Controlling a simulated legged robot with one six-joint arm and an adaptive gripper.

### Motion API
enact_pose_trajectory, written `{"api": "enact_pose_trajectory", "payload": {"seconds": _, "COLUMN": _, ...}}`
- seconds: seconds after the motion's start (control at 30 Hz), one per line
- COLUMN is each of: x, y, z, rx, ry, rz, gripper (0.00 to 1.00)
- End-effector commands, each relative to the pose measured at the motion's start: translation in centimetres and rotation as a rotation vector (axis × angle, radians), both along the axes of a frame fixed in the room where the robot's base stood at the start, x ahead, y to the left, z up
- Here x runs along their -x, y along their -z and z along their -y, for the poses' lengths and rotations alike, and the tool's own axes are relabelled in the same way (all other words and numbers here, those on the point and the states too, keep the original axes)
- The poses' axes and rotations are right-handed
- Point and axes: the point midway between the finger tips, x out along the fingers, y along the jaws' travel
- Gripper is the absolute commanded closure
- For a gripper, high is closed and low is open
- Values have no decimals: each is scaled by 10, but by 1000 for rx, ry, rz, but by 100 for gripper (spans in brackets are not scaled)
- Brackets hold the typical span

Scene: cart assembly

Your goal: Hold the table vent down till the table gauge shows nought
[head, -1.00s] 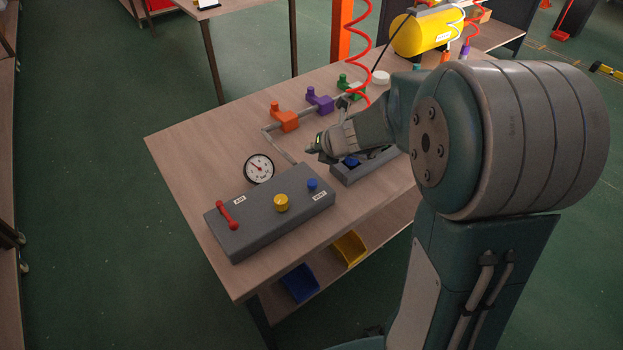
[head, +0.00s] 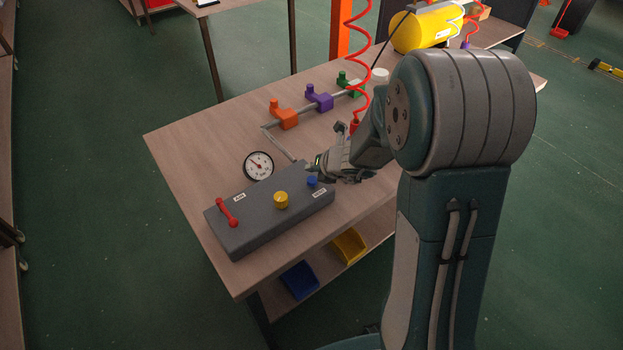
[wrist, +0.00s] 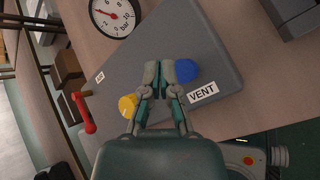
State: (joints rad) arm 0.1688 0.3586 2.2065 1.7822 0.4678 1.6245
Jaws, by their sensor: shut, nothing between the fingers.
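The table vent is a blue round button (head: 312,181) at the right end of a grey box (head: 255,228). In the wrist view the blue button (wrist: 187,70) sits beside a VENT label (wrist: 203,93). The table gauge (head: 258,166) is a white dial behind the box. It also shows in the wrist view (wrist: 115,15) with a red needle, but its exact reading is too small to tell. My gripper (head: 316,166) is shut and empty, close to the blue button. In the wrist view its fingertips (wrist: 158,70) appear just left of the button; contact cannot be told.
A yellow knob (head: 281,201) and a red lever (head: 228,213) stand on the same box. A red coiled hose (head: 352,60) hangs near my arm. The table's left part is clear.

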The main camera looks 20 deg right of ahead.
Motion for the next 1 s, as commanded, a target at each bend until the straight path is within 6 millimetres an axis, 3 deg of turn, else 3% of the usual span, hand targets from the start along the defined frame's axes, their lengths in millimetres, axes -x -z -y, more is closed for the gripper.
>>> {"api": "enact_pose_trajectory", "payload": {"seconds": 0.23, "x": 1, "y": 14, "z": 0, "rx": 0, "ry": 0, "rz": 0, "gripper": 100}}
{"api": "enact_pose_trajectory", "payload": {"seconds": 1.0, "x": 0, "y": 15, "z": 0, "rx": 2, "ry": 0, "rz": 1, "gripper": 100}}
